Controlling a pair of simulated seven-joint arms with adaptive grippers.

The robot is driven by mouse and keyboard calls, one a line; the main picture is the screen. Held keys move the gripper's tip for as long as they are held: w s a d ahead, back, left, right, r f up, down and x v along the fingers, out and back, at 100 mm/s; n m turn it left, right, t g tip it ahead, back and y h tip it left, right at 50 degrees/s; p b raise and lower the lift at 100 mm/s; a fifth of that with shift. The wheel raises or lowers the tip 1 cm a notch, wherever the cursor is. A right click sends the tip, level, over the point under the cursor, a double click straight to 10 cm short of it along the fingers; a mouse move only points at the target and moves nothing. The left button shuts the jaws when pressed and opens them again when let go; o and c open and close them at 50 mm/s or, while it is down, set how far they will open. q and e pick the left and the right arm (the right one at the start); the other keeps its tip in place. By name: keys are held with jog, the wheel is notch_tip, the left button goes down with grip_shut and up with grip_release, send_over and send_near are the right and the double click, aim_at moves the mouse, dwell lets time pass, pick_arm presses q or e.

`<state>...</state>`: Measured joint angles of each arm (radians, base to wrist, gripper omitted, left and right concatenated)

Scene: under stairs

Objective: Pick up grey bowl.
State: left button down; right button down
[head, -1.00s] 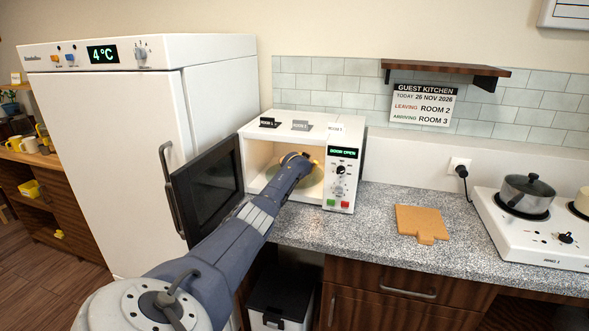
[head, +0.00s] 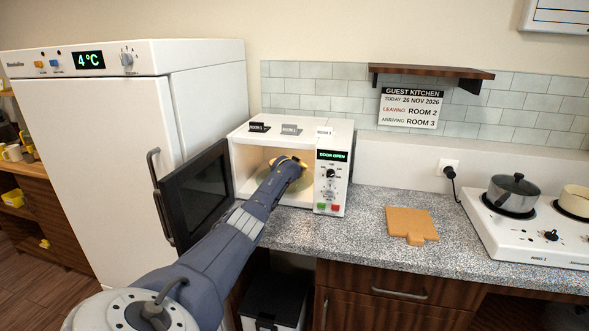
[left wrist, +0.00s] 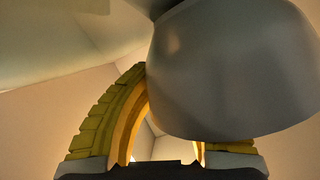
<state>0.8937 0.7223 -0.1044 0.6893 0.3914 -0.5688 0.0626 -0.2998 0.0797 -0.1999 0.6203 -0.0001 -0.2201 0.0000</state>
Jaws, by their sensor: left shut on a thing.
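The grey bowl (left wrist: 230,75) shows large and close in the left wrist view, its smooth side filling the upper right. My left gripper (head: 291,164) reaches into the open microwave (head: 243,127) in the head view. Its yellow-padded fingers (left wrist: 112,122) are shut on the bowl; the right finger is mostly hidden behind it. In the head view my gripper and forearm hide the bowl, so I cannot make out its shape there. My right gripper is in neither view.
The microwave door (head: 196,194) stands open at the left, beside my forearm. The fridge (head: 100,170) is behind it. A cutting board (head: 411,223) lies on the speckled counter (head: 365,215). A hob (head: 520,236) with pots stands at the right.

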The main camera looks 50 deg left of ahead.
pick_arm(q)
jog(key=shift+r, duration=0.25)
jog(key=shift+r, duration=0.65)
jog(key=shift+s+d+f, duration=0.15)
jog(key=shift+s+d, duration=0.2)
jog(key=shift+s, duration=0.1)
jog(key=shift+s+d, duration=1.6)
jog(key=shift+s, duration=0.6)
jog(key=shift+s+d, duration=1.55)
jog(key=shift+s, duration=0.7)
jog(key=shift+s+d, duration=1.6)
jog(key=shift+s, duration=0.7)
jog(key=c, duration=2.1)
grip_release()
jog(key=shift+s+d, duration=0.1)
grip_shut()
